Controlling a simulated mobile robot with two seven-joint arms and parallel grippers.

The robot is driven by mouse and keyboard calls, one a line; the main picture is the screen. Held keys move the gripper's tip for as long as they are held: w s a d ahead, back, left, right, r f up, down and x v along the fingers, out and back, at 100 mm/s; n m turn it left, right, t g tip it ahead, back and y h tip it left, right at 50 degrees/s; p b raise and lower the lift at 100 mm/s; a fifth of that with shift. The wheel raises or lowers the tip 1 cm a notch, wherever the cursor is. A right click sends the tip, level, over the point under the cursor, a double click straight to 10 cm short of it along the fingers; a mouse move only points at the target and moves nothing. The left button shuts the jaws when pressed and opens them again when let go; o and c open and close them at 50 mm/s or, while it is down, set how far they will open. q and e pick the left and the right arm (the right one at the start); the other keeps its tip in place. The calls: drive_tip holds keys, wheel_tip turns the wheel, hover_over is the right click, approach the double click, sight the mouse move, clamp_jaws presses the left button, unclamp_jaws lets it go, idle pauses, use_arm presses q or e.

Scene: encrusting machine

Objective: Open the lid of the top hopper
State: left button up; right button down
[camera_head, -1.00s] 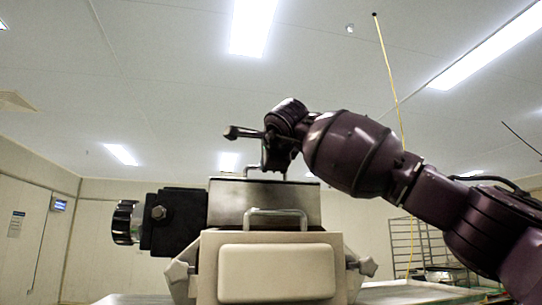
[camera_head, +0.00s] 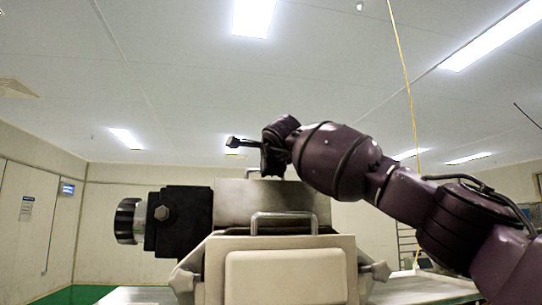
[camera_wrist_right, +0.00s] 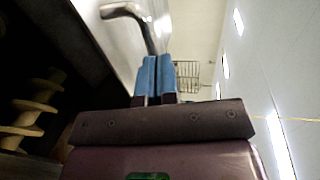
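The machine's top hopper shows in the head view as a metal box above a cream housing. A grey metal panel (camera_head: 270,201), which looks like its lid, stands upright there, with a handle (camera_head: 254,172) at its top. In the right wrist view the bent lid handle (camera_wrist_right: 138,22) runs down to the blue fingertips of my right gripper (camera_wrist_right: 157,76). These are close together and appear shut on it. The dark hopper interior with a pale screw (camera_wrist_right: 35,110) is open to view at left. In the head view my right gripper (camera_head: 270,170) is partly hidden. My left gripper is out of view.
A second handle (camera_head: 284,216) sits on the front of the machine above the cream housing (camera_head: 285,277). A black block with a knob (camera_head: 180,220) juts out at left. A wire rack (camera_head: 406,245) stands behind my right arm.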

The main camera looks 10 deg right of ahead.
drive_tip(key=shift+w+f, duration=0.2)
drive_tip(key=shift+w, duration=1.9)
drive_tip(key=shift+s, duration=0.1)
